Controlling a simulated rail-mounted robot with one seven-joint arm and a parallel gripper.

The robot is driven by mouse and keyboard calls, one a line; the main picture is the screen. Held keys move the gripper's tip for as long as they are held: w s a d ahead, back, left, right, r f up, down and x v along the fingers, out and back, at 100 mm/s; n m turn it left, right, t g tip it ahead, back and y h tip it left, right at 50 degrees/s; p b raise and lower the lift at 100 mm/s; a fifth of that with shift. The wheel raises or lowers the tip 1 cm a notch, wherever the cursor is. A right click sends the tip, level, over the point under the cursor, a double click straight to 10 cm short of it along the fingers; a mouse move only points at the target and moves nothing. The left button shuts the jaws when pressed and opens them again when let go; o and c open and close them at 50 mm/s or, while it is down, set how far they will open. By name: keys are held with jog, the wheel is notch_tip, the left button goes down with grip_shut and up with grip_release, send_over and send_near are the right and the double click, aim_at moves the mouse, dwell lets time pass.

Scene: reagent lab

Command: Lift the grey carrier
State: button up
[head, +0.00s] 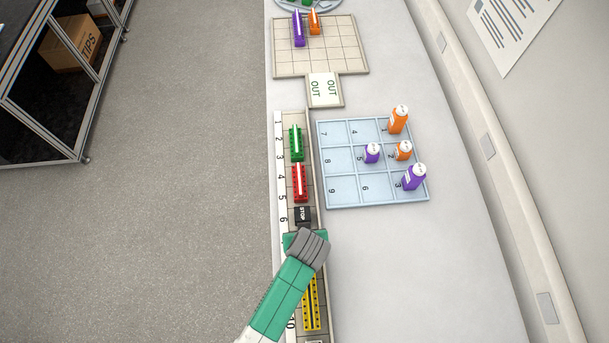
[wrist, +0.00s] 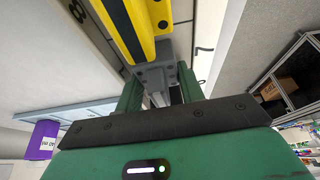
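A grey carrier (wrist: 155,74) shows in the wrist view, beside the black-and-yellow carrier (wrist: 128,22), with its lower part hidden. In the head view I cannot make it out, as my wrist covers that part of the numbered rack. My gripper (wrist: 162,92) is over the rack, one green finger on each side of the grey carrier. The fingers stand apart. I cannot tell whether they press on its sides. In the head view my gripper's hand (head: 307,247) is just below the black STOP block (head: 303,216).
The numbered rack (head: 309,125) holds a green carrier (head: 296,143) and a red carrier (head: 299,182). A blue grid tray (head: 342,190) with purple and orange bottles is to its right. The OUT tray (head: 300,65) at the top holds purple and orange carriers. Bare bench (head: 420,270) lies to the right.

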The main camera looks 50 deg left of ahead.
jog(key=c, duration=0.4)
notch_tip(320, 180, up, 10)
jog(key=shift+r, duration=0.1)
